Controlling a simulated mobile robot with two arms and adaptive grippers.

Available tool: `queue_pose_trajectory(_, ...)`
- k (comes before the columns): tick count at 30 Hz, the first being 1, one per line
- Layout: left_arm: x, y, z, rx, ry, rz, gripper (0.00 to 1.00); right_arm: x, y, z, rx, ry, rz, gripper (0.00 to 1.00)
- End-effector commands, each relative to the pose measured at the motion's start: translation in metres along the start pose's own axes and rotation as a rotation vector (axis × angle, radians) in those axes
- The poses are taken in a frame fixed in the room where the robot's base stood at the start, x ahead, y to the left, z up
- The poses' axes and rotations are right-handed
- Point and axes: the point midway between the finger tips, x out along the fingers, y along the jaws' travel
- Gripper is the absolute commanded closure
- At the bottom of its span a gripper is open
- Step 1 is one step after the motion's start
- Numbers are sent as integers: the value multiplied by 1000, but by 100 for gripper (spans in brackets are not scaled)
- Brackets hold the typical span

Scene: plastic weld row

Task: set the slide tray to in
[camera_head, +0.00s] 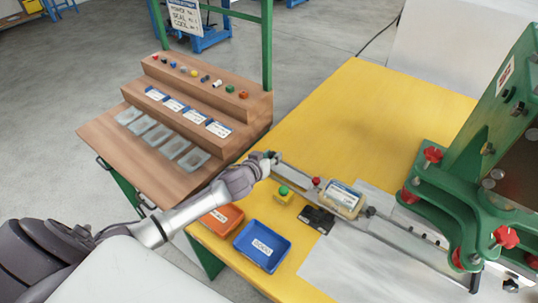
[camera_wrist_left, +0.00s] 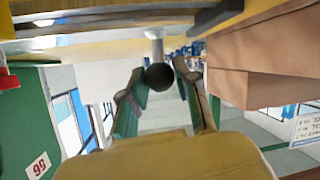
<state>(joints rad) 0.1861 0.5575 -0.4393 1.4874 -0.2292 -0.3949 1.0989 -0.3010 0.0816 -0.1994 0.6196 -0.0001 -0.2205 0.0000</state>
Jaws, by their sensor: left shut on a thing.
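The slide tray (camera_head: 400,237) is a long grey metal rail that runs from the yellow table's left edge toward the green press (camera_head: 462,185). A clear pack with a blue and white label (camera_head: 343,197) sits on it, outside the press. My left gripper (camera_head: 272,157) is at the tray's outer left end. In the left wrist view a black ball knob (camera_wrist_left: 160,77) on a pale stem lies between the fingers of my left gripper (camera_wrist_left: 162,92). The gripper is shut on this knob. In the head view the fingers mostly hide the knob. My right gripper is not in view.
An orange bin (camera_head: 222,218) and a blue bin (camera_head: 262,246) stand at the table's near edge. A yellow box with a green button (camera_head: 283,193) stands beside the rail. A wooden stepped rack (camera_head: 205,85) stands left. The yellow table (camera_head: 350,110) is clear behind the rail.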

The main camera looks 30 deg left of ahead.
Motion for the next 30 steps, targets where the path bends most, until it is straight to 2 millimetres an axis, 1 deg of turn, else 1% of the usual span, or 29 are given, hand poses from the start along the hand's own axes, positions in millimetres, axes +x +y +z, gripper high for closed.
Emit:
queue_pose_trajectory(1, -2, 18, 5, -10, -3, 12, 100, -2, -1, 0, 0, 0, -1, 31)
queue_pose_trajectory(6, -8, 66, 18, -15, -2, 14, 100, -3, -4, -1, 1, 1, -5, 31)
queue_pose_trajectory(9, -10, 90, 25, -12, -3, 11, 100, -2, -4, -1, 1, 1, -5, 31)
queue_pose_trajectory(12, -12, 107, 28, -9, -2, 9, 100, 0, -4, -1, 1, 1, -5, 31)
queue_pose_trajectory(16, -14, 117, 30, -4, -1, 6, 100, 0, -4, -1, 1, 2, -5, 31)
queue_pose_trajectory(25, -14, 117, 30, -1, -1, 4, 100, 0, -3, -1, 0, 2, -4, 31)
queue_pose_trajectory(26, -14, 117, 30, -1, -1, 4, 68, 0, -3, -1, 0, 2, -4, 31)
queue_pose_trajectory(30, -14, 117, 30, -1, -1, 4, 44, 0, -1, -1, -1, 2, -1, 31)
